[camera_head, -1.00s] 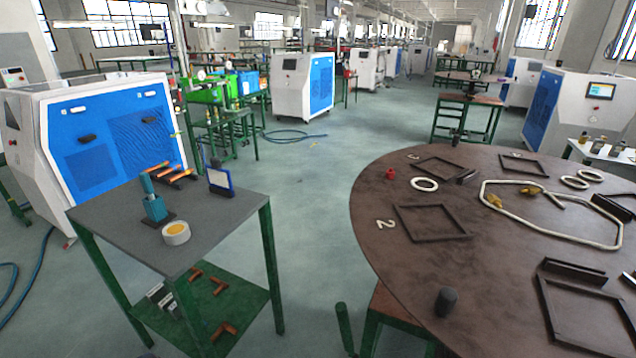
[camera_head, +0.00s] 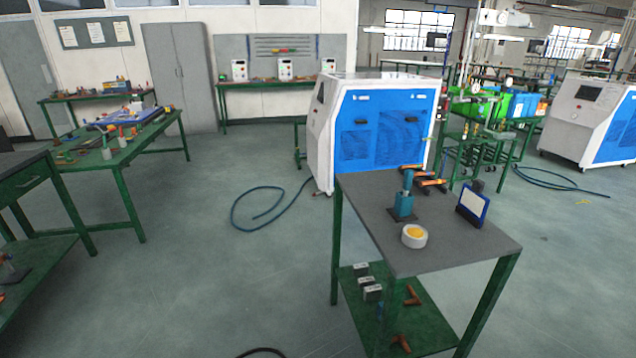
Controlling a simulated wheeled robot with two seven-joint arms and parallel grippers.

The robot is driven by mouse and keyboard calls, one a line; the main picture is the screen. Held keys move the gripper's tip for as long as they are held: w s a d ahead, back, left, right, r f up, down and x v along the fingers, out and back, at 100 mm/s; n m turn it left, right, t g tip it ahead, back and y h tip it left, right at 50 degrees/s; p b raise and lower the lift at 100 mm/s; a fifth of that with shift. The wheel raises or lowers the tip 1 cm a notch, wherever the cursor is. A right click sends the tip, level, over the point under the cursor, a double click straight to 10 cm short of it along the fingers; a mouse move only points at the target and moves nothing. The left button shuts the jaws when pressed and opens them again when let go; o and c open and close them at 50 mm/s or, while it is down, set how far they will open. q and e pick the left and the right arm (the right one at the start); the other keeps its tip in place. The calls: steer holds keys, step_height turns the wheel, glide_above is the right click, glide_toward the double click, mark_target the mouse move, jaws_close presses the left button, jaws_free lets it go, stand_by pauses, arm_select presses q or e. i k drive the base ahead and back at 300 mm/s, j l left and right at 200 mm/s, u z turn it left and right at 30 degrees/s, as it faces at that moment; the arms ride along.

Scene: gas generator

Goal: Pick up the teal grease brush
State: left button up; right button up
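A teal upright tool (camera_head: 404,196), which looks like the grease brush, stands on a dark flat base on the grey top (camera_head: 455,250) of a green-legged table right of centre. A white round tin with yellow contents (camera_head: 414,236) sits just in front of it. A blue-framed white panel (camera_head: 473,205) stands to its right. Several orange-and-black handled tools (camera_head: 428,184) lie behind it. Neither of my grippers is in view.
The table's green lower shelf (camera_head: 425,325) holds grey blocks and copper-coloured fittings. A blue-and-white machine (camera_head: 380,130) stands behind the table. A blue hose (camera_head: 262,206) lies on the floor. Open floor (camera_head: 220,280) spreads left of the table; green workbenches (camera_head: 120,165) stand further left.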

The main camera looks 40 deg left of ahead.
mark_target(408, 176)
steer(key=u, duration=0.65)
steer(key=i+j+z, duration=0.1)
steer(key=z, duration=0.35)
steer(key=j+z, duration=0.15)
steer(key=z, duration=0.35)
steer(key=i+j+z, duration=0.25)
steer(key=j+z, duration=0.2)
steer(key=j, duration=0.9)
steer(key=j+z, duration=0.45)
steer(key=j, duration=0.85)
